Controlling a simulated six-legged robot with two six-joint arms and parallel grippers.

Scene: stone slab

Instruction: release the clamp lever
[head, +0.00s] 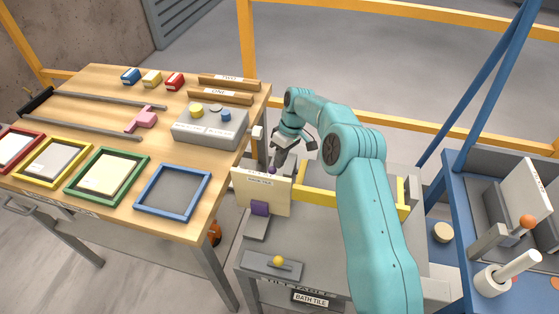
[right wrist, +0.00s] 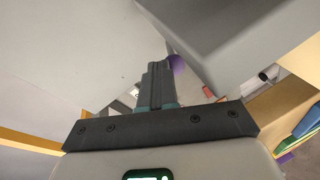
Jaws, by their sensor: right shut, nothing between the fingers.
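My left gripper is out of view.
A yellow-knobbed lever (head: 278,260) sits at the tilt table's front, and a yellow bar (head: 322,197) runs behind the tile. The wooden bench (head: 180,215) with coloured frames and a grey box (head: 210,125) is left. A blue stand (head: 456,210) with an orange knob (head: 527,221) is right.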

